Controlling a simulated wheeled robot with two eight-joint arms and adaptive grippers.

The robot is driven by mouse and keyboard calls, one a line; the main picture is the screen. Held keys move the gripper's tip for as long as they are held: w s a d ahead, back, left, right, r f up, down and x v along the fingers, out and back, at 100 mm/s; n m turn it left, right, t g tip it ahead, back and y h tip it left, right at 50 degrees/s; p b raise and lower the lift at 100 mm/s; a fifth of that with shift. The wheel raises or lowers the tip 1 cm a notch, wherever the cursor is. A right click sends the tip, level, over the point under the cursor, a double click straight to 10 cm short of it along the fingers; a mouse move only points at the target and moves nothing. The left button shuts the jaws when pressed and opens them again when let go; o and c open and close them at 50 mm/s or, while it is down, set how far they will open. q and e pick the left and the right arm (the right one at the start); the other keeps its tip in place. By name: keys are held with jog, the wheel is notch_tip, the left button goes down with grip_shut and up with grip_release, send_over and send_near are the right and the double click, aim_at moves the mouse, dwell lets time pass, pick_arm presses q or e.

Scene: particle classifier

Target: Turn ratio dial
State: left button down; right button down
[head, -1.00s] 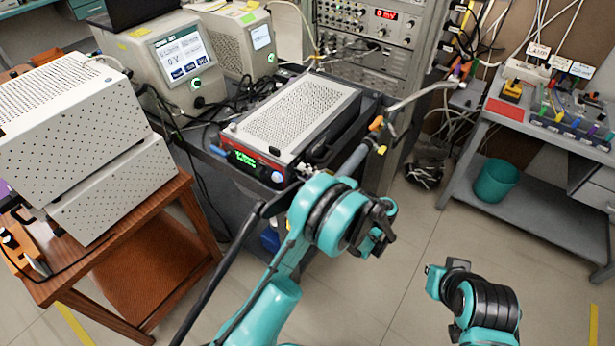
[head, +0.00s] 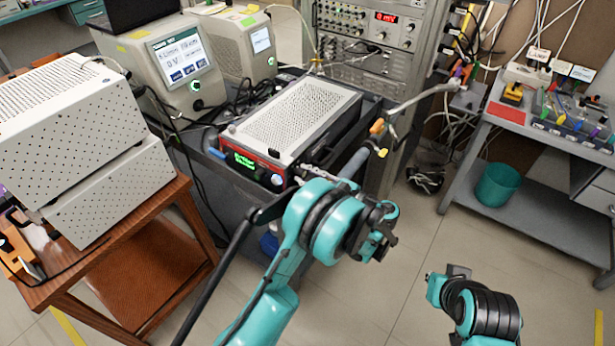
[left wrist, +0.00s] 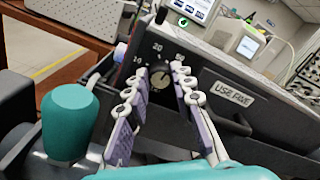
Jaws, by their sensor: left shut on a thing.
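The ratio dial (left wrist: 160,78) is a dark round knob with a light pointer mark, on the dark face of a box, with numbers such as 20 around it. It shows in the left wrist view. My left gripper (left wrist: 163,80) has its two grey-purple, white-linked fingers on either side of the dial, shut on it. In the head view the box is the perforated white unit (head: 295,115) with a red and black front and a lit green display (head: 243,160). The dial is hidden there. My right gripper is out of view; only part of my right arm shows.
Two beige units with screens (head: 178,62) stand behind the box. A wooden stand (head: 150,255) carries white perforated units at left. A grey bench (head: 530,200) with a teal bin (head: 497,184) stands at right.

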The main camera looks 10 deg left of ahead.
pick_arm(q)
jog(key=m, duration=0.4)
jog(key=shift+m, duration=0.4)
jog(key=m, duration=0.3)
jog(key=shift+m, duration=0.3)
jog(key=m, duration=0.4)
jog(key=shift+m, duration=2.1)
jog(key=shift+f, duration=0.1)
jog(key=c, duration=1.3)
grip_release()
